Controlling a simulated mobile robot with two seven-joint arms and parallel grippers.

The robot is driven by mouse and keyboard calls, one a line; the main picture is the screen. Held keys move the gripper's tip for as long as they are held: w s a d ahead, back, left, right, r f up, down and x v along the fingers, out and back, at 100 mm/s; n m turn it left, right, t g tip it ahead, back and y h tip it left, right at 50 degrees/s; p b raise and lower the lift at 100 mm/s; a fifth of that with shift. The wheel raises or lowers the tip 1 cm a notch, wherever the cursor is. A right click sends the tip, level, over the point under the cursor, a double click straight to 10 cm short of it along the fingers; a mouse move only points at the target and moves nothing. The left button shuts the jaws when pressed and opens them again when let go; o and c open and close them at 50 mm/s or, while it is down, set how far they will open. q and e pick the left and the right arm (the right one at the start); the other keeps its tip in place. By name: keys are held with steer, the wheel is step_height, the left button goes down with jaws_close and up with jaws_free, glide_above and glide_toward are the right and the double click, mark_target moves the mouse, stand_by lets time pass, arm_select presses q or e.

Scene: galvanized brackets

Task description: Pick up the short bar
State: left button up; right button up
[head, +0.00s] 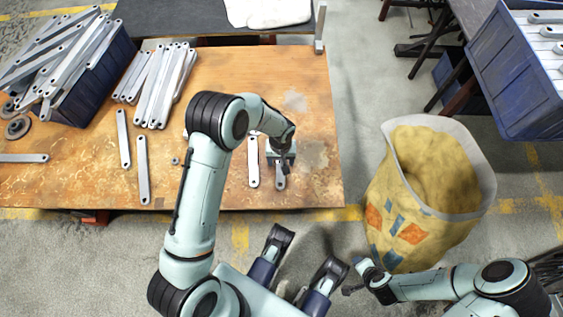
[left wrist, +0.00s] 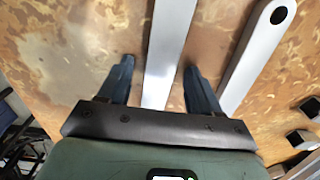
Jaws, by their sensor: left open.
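A flat grey bar (head: 280,182), seemingly the short bar, lies on the worn wooden table near its front right, partly hidden by my left gripper (head: 284,168). In the left wrist view this bar (left wrist: 169,45) runs between the two spread fingers of my left gripper (left wrist: 158,70), with a gap on each side. The gripper is open and holds nothing. A second grey bar (head: 254,165) lies just left of it, and it shows at the right in the left wrist view (left wrist: 255,55). My right gripper (head: 358,277) is low, off the table, beside the yellow sack; its jaws are unclear.
More bars (head: 142,170) lie loose at the left of the table (head: 215,185). Several stand stacked in a pile (head: 160,85) beside a heaped blue crate (head: 98,85). A yellow sack (head: 390,200) stands on the floor to the right. Another blue crate (head: 515,85) is at upper right.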

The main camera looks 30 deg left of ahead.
arm_select(q)
steer(key=c, duration=1.2)
steer(key=shift+r, duration=0.15)
